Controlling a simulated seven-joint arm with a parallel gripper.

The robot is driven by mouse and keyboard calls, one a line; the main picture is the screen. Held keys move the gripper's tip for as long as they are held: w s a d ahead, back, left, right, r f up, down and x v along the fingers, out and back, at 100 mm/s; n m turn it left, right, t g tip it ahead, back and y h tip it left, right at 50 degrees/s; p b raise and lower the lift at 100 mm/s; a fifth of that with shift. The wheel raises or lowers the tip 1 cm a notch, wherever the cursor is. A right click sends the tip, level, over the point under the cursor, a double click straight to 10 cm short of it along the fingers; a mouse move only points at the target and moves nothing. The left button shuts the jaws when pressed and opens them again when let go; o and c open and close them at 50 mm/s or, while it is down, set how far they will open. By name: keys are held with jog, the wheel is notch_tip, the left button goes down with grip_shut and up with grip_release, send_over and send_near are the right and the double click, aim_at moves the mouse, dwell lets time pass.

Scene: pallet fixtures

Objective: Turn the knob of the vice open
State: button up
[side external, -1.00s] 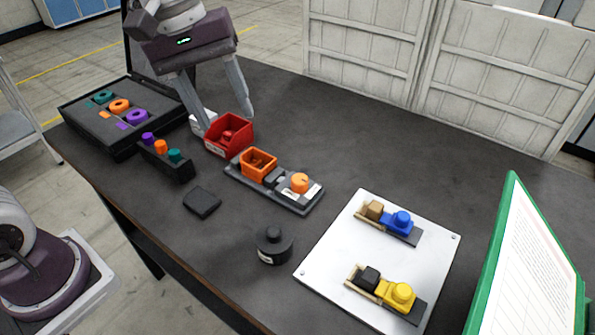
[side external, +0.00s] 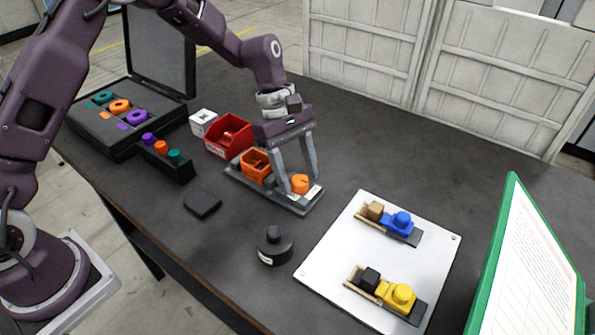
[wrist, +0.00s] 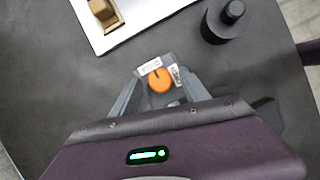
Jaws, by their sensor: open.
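The orange knob (side external: 299,187) sits at the right end of a grey fixture base (side external: 297,208), with white labels beside it. An orange open-topped block (side external: 254,161) stands at the base's other end; I take this fixture to be the vice. In the wrist view the round knob (wrist: 159,79) has a dark pointer line, with two labels above and to its right. My gripper (side external: 301,181) is open and pointing down, its fingers on either side of the knob. Whether they touch it I cannot tell. My gripper partly hides the fixture's middle.
A red bin (side external: 229,137) and a white box (side external: 203,122) stand behind left. A black cylinder (side external: 274,246) stands in front. A white plate (side external: 330,250) at right carries blue (side external: 401,222) and yellow (side external: 398,295) fixtures. Bare table lies behind the plate.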

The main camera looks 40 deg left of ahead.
jog(key=shift+c, duration=0.2)
grip_shut()
jog(key=m, duration=0.2)
jog(key=m+g+y, duration=0.1)
jog(key=m, duration=0.1)
jog(key=shift+w+m+g, duration=0.2)
jog(key=shift+m+g, duration=0.1)
jog(key=shift+m, duration=0.1)
jog(key=m, duration=0.2)
jog(key=m+g+y, duration=0.1)
jog(key=m, duration=0.1)
jog(key=shift+w+d+m, duration=0.1)
jog(key=shift+d+m, duration=0.1)
jog(key=shift+m, duration=0.1)
jog(key=m+y, duration=0.1)
jog(key=m, duration=0.1)
jog(key=m+y, duration=0.1)
jog(key=m, duration=0.1)
jog(key=shift+d+g, duration=0.15)
jog(key=shift+g, duration=0.15)
jog(key=shift+d+m+y, duration=0.1)
jog(key=shift+m+y, duration=0.7)
jog(key=shift+m, duration=1.5)
